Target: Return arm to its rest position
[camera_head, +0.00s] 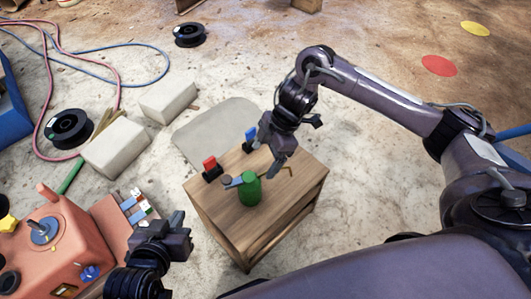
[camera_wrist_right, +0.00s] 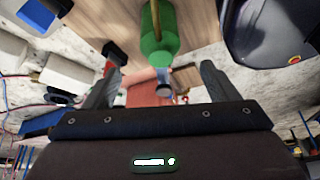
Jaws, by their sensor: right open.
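My right gripper (camera_head: 275,152) hangs over the far part of the small wooden table (camera_head: 222,212). In the right wrist view its two fingers (camera_wrist_right: 158,82) stand wide apart with nothing held between them. A green bottle-like object (camera_head: 250,191) stands on the table just in front of this gripper; it also shows beyond the fingers in the right wrist view (camera_wrist_right: 160,42). My left gripper (camera_head: 178,236) is at the lower left, beside the red machine (camera_head: 75,238). I cannot make out its finger gap.
A red-topped item (camera_head: 211,168) and a blue-topped item (camera_head: 250,139) sit on the table. Pale blocks (camera_head: 115,150), cable spools (camera_head: 69,128) and loose hoses lie on the floor at left. Open floor stretches behind the table, with red (camera_head: 439,65) and yellow (camera_head: 475,28) discs.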

